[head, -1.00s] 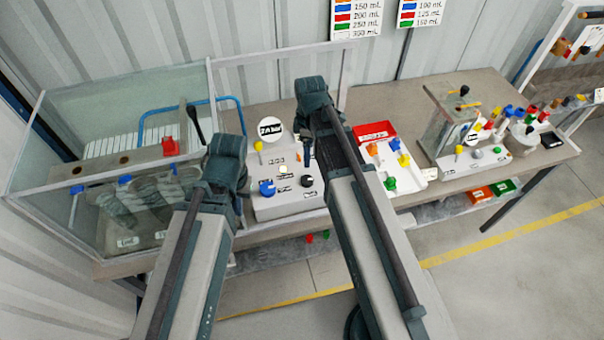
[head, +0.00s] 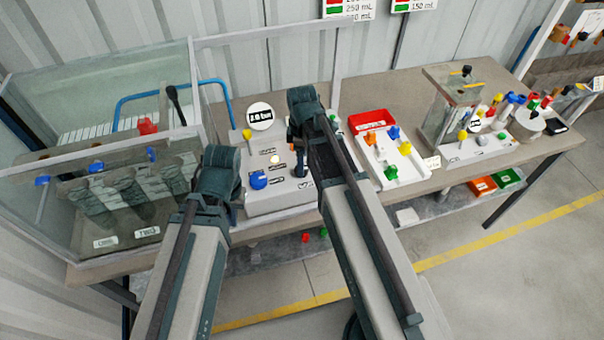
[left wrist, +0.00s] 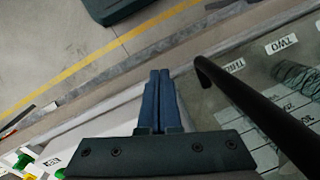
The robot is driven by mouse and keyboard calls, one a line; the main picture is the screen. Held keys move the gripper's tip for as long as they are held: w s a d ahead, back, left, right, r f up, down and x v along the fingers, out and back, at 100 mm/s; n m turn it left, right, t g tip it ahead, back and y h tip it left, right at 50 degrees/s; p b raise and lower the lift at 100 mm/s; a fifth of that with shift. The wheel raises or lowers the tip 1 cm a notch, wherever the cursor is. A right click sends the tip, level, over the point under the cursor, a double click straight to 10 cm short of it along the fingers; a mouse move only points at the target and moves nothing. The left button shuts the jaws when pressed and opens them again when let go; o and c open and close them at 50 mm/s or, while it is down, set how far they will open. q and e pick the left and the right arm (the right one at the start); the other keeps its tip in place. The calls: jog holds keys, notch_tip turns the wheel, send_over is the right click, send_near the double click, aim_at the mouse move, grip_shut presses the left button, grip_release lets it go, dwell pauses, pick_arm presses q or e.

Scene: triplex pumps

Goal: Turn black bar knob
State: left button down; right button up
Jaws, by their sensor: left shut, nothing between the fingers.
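A white panel box (head: 262,203) with a round gauge sign (head: 260,116), a blue knob (head: 258,180) and a small pale lit button stands on the bench. A dark knob (head: 300,169) shows at its right side, close to my right arm; its bar shape is too small to make out. My left gripper (left wrist: 159,80) is shut and empty in the left wrist view, its blue fingers together. In the head view my left wrist hangs left of the panel and mostly hides the gripper. My right gripper is hidden behind its own wrist, near the panel's back right.
A glass tank (head: 105,75) with labelled cylinders stands at left. A black curved handle (left wrist: 250,100) crosses the left wrist view close to the left fingers. A red tray (head: 372,121), a white tray with coloured knobs and another glass box (head: 450,105) stand farther right.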

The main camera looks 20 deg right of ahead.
notch_tip(320, 180, down, 3)
jog(key=shift+f+b, duration=0.15)
jog(key=shift+b, duration=0.95)
pick_arm(q)
notch_tip(320, 180, down, 3)
jog(key=shift+f, duration=0.1)
pick_arm(e)
grip_shut()
